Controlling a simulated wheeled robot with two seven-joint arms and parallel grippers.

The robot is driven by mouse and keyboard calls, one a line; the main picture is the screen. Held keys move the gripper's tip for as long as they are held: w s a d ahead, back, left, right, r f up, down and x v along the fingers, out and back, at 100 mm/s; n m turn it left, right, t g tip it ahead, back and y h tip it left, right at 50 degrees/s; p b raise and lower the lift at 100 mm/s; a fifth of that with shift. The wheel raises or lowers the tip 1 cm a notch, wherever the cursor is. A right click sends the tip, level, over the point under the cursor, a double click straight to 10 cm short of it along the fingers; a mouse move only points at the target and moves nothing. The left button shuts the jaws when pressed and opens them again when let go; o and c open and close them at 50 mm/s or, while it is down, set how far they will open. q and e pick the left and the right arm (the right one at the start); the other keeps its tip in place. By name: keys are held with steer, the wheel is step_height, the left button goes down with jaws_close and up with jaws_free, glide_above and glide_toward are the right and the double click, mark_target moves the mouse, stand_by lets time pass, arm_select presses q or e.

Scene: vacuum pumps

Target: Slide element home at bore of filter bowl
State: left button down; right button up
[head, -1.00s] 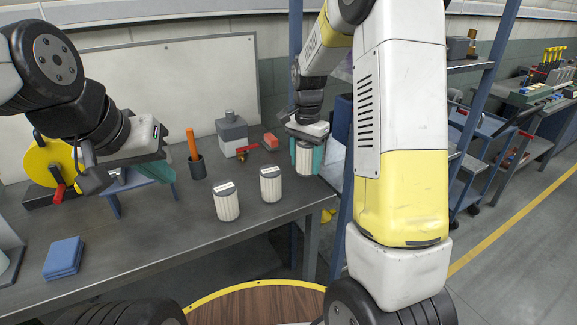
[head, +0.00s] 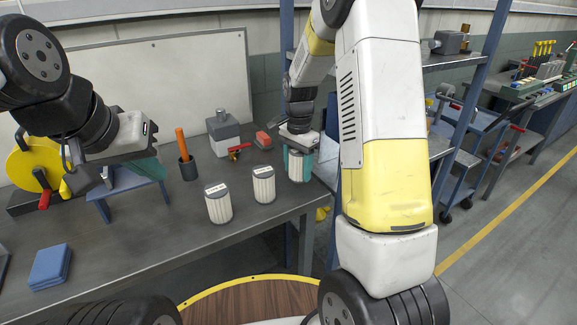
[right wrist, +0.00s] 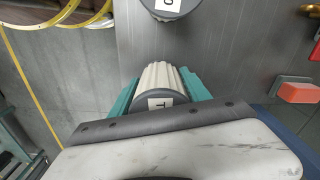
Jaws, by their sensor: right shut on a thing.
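My right gripper (head: 300,164) has teal fingers closed on the sides of a pleated white filter element (head: 295,172) near the table's right end. In the right wrist view, the same element (right wrist: 159,88) shows a dark cap with a white lettered label between the fingers. I cannot tell whether its base touches the table. Two similar elements stand upright to its left, a nearer one (head: 219,205) and one beside it (head: 264,186). My left gripper (head: 148,168) hangs over the blue stand at left; its finger gap is hidden. I cannot make out a filter bowl for certain.
The grey table (head: 150,235) has clear room at front centre. A grey block with a knob (head: 223,132), a red-handled valve (head: 238,151), a red block (head: 263,140) and an orange-handled tool in a cup (head: 187,168) stand behind. Blue pads (head: 50,266) lie front left.

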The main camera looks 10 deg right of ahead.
mark_target(298, 176)
steer(key=shift+f, duration=1.45)
steer(key=shift+f, duration=0.15)
steer(key=o, duration=1.5)
steer(key=shift+c, duration=0.2)
